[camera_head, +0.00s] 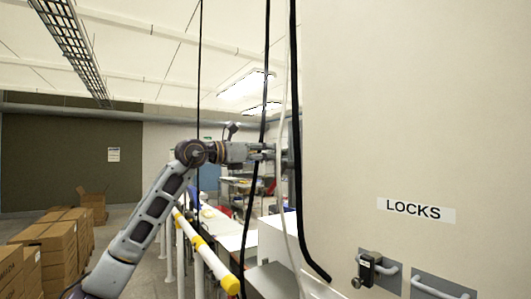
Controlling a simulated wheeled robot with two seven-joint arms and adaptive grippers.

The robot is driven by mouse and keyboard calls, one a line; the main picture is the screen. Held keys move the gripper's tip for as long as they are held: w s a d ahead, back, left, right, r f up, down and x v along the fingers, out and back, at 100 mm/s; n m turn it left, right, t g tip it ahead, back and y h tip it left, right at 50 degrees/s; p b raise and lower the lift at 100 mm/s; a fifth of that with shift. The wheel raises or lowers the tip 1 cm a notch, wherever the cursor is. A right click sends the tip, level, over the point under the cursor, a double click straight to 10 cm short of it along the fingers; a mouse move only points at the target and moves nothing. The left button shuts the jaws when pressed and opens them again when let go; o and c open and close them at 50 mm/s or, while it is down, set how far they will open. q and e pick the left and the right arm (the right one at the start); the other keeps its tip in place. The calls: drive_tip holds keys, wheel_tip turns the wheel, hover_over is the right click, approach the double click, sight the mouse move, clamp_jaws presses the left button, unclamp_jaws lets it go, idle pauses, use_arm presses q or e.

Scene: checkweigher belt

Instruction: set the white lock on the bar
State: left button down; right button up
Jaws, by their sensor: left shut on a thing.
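My left gripper (265,152) reaches in from the left at mid-height, its fingers pointing right toward the edge of the pale panel. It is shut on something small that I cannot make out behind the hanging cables. No white lock can be clearly made out. Under the LOCKS label (416,210) a dark lock (367,268) hangs at a light bar (388,273) on a grey plate. A second light bar (437,289) sits on another plate to its right, empty where it shows. My right gripper is not in view.
A large pale panel (420,110) fills the right side. Black cables (296,100) and a white cable hang in front of its left edge, close to my left gripper. A white and yellow rail (212,262) runs below my arm. Cardboard boxes (50,240) stand at the left.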

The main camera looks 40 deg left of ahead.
use_arm(q)
drive_tip(key=shift+f+b, duration=0.35)
drive_tip(key=shift+f, duration=0.15)
drive_tip(key=c, duration=1.2)
unclamp_jaws()
drive_tip(key=shift+c, duration=0.2)
drive_tip(key=shift+s, duration=0.15)
drive_tip(key=v, duration=1.1)
drive_tip(key=shift+s+a, duration=0.25)
drive_tip(key=shift+s, duration=0.1)
drive_tip(key=shift+r, duration=0.1)
idle(0.6)
